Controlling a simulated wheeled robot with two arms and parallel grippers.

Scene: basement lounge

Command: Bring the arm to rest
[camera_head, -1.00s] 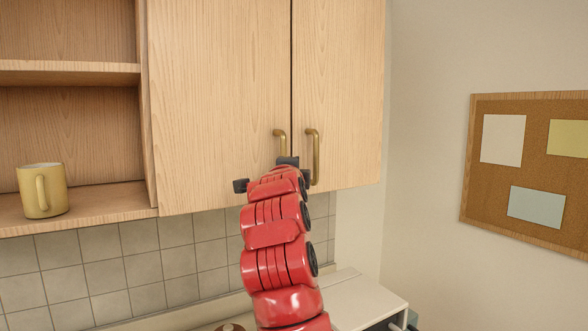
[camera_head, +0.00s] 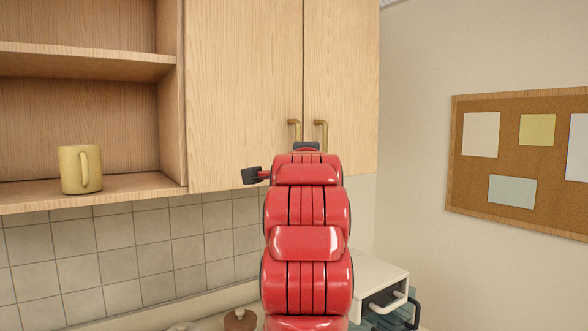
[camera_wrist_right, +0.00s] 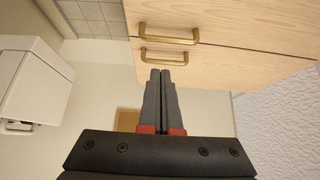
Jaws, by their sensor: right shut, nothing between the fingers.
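My right arm (camera_head: 306,240) is red and reaches up and forward in the head view, in front of the cabinet doors. Its wrist end hides the fingers there. In the right wrist view my right gripper (camera_wrist_right: 161,72) is shut and empty, its two dark fingers together. The fingertips appear just below two brass handles (camera_wrist_right: 165,45) in that view; I cannot tell the exact gap. My left gripper is not in view.
Wooden cabinet doors (camera_head: 243,90) are closed, with brass handles (camera_head: 321,136). A yellow mug (camera_head: 80,169) stands on the open shelf at left. A white unit (camera_head: 372,275) with an open front stands below right. A corkboard (camera_head: 455,185) hangs on the right wall.

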